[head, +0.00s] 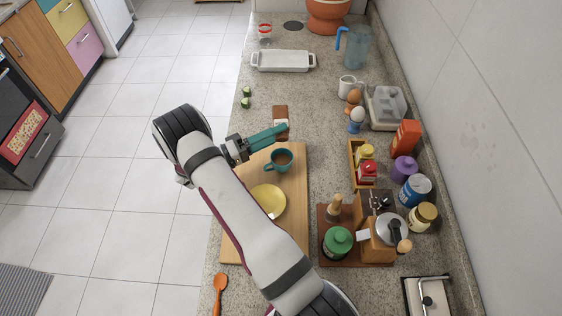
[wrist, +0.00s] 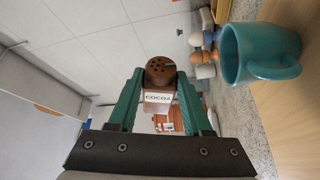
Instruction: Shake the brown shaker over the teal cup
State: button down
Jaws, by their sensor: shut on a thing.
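The brown shaker (head: 281,112), labelled COCOA, is held between the teal fingers of my gripper (head: 280,132). In the wrist view the shaker (wrist: 160,71) shows its perforated lid and white label between both fingers (wrist: 158,96). The teal cup (head: 279,160) stands upright on the wooden board with brown content, just nearer than the shaker in the head view. In the wrist view the cup (wrist: 258,53) is to the right, apart from the shaker. The shaker is not directly over it.
The wooden board (head: 233,240) also bears a yellow plate (head: 267,201). To its right stand a wooden tray of small jars (head: 354,160), an egg in a blue cup (head: 356,120) and a green-lidded jar (head: 338,242). Counter beyond the shaker is mostly clear up to a white dish (head: 283,61).

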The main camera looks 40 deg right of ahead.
aim_at(285, 116)
jog(key=shift+f, duration=0.85)
jog(key=n, duration=0.2)
jog(key=n+t+y, duration=0.1)
jog(key=shift+r+n, duration=0.25)
jog(key=shift+n, duration=0.05)
jog(key=r+n+y, duration=0.1)
jog(key=n+y, duration=0.1)
jog(key=n, duration=0.1)
jog(key=w+d+r+n+g+y, duration=0.1)
jog(key=r+n+y, duration=0.1)
jog(key=n, duration=0.2)
jog(key=w+r+n+g+y, duration=0.1)
jog(key=r+n, duration=0.1)
jog(key=n, duration=0.1)
jog(key=shift+d+r+y, duration=0.2)
jog(key=shift+d+y, duration=0.15)
jog(key=shift+y, duration=0.05)
jog(key=n, duration=0.1)
jog(key=r+n+g, duration=0.1)
jog(key=r+n+y, duration=0.1)
jog(key=shift+w+d, duration=0.25)
jog(key=shift+w, duration=0.1)
